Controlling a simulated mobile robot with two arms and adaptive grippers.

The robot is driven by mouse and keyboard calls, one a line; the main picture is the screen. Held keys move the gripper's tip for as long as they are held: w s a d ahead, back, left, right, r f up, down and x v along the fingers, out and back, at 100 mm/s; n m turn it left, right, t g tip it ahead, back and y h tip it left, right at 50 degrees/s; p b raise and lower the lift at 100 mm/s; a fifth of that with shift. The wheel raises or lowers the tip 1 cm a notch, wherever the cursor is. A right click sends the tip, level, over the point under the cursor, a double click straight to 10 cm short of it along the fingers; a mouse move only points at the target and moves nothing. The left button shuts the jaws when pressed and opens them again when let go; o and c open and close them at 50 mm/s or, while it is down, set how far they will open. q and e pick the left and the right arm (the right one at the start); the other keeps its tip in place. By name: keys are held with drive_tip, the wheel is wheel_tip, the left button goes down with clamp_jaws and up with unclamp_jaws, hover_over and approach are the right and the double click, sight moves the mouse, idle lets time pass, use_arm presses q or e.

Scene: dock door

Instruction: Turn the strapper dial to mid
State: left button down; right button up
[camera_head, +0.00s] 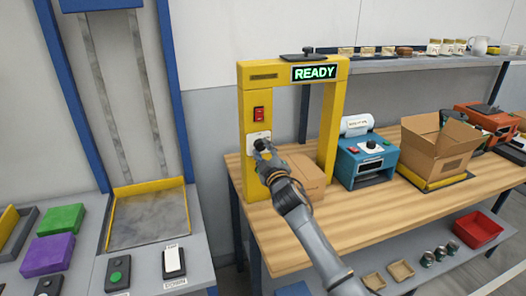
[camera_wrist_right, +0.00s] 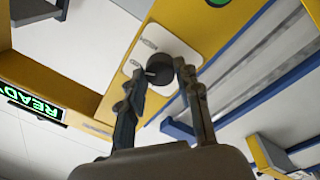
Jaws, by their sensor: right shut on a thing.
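The yellow strapper (camera_head: 252,93) stands on the wooden table as an arch with a lit READY sign (camera_head: 314,73). Its dial is a dark round knob on a white plate (camera_head: 253,137) on the left post, below a red switch (camera_head: 259,114). In the right wrist view the dial (camera_wrist_right: 172,69) sits between the fingers of my right gripper (camera_wrist_right: 165,78). The gripper is shut on it, one finger on each side. The dial's pointer setting cannot be read. My left gripper is not in view.
A cardboard box (camera_head: 303,178) lies under the arch, right behind my right arm. A blue machine (camera_head: 366,160) and an open carton (camera_head: 436,140) stand further right on the table (camera_head: 345,215). A lift with blue posts (camera_head: 172,90) is at left.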

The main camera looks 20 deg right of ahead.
drive_tip(key=shift+n, duration=0.7)
drive_tip(key=o, duration=1.1)
drive_tip(key=shift+o, duration=0.2)
drive_tip(key=s+f, duration=0.1)
drive_tip(key=s, duration=1.1)
